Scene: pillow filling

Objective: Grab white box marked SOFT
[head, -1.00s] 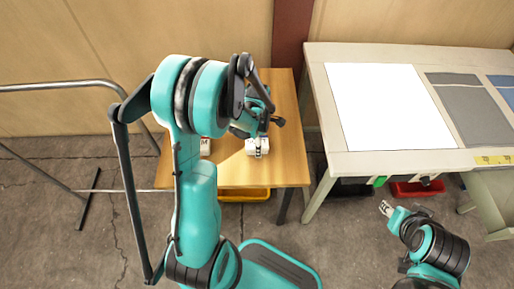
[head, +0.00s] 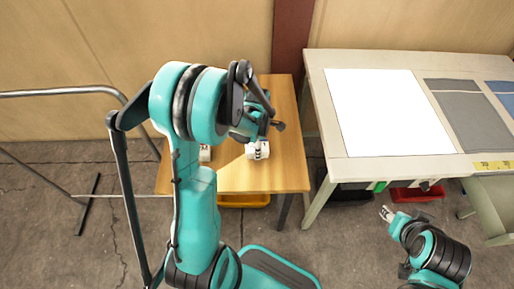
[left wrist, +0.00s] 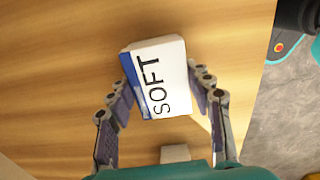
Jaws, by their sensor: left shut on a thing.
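The white box marked SOFT (left wrist: 160,78) has a blue band along one side and fills the middle of the left wrist view. My left gripper (left wrist: 158,68) is shut on it, one finger on each side. In the head view the white box (head: 258,150) shows over the wooden table, its dark lettering too small to read there. My left arm and wrist hide part of the gripper in that view. My right gripper (head: 386,213) is low at the right, away from the boxes; its jaws are too small to judge.
The wooden table (head: 284,178) also holds another white box with a red mark (head: 205,153), partly behind my left arm. A yellow bin (head: 243,200) is below. At the right is a work table (head: 325,140) with a white sheet (head: 385,110) and grey cloth (head: 465,110).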

